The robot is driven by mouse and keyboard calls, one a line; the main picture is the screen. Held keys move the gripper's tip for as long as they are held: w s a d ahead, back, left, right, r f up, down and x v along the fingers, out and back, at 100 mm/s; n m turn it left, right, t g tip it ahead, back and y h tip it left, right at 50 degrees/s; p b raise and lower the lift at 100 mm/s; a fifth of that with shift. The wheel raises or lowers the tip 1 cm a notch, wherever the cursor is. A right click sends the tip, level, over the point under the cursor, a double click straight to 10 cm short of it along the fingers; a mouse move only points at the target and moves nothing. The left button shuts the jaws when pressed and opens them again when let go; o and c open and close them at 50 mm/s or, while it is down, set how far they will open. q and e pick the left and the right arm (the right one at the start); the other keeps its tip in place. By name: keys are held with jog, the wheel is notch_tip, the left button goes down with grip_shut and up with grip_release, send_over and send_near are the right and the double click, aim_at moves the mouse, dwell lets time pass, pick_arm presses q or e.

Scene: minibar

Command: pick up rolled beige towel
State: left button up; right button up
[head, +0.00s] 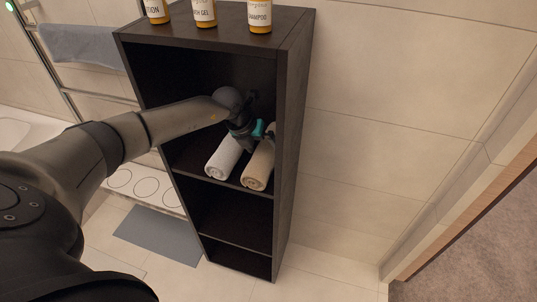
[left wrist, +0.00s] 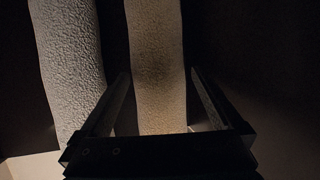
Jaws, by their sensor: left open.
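The rolled beige towel (head: 259,168) lies on a shelf of the dark cabinet, to the right of a rolled white towel (head: 223,158). My left gripper (head: 262,134) is inside the shelf opening, over the towels' upper part. In the left wrist view the beige towel (left wrist: 157,70) runs between the two open fingers of my left gripper (left wrist: 158,90), one finger on each side. I cannot tell whether the fingers touch it. The white towel (left wrist: 70,70) lies just left of the left finger. My right gripper is not in view.
The dark cabinet (head: 293,120) has side walls close around my left gripper and empty lower shelves. Several amber bottles (head: 259,15) stand on its top. A towel rack with a grey towel (head: 82,45) is at left. A grey mat (head: 158,236) lies on the floor.

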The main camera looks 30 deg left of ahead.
pick_arm(q)
jog(key=shift+b+x, duration=0.35)
jog(key=shift+x, duration=1.05)
jog(key=c, duration=1.2)
jog(key=shift+r, duration=0.1)
jog(key=shift+c, duration=0.2)
jog(key=shift+a+r, duration=0.1)
jog(key=shift+r, duration=0.05)
